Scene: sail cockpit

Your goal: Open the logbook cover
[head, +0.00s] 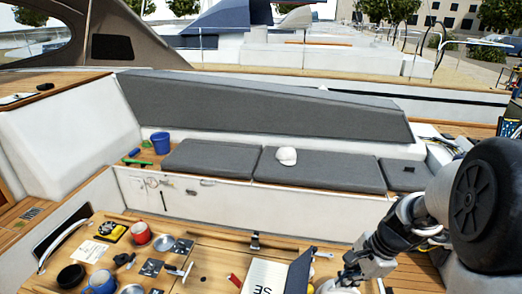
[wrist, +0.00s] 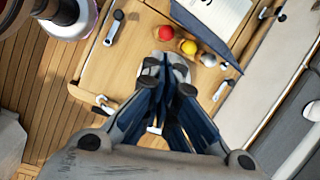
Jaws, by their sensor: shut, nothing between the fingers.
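The logbook (head: 264,277) lies at the near edge of the wooden cockpit table, with a white page with large dark letters showing. Its dark blue cover (head: 299,268) stands raised and tilted at the page's right side. In the wrist view, the white page (wrist: 222,14) and the dark blue cover (wrist: 214,45) show at the top, partly cut off by the frame. My gripper (wrist: 166,74) is shut and empty over the table, below and left of the cover in that view, apart from it. In the head view my arm comes in from the right, and the fingertips are hard to make out.
A red ball (wrist: 165,33) and a yellow ball (wrist: 188,47) lie between my gripper and the logbook. The grey-cushioned bench (head: 320,168) lies behind.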

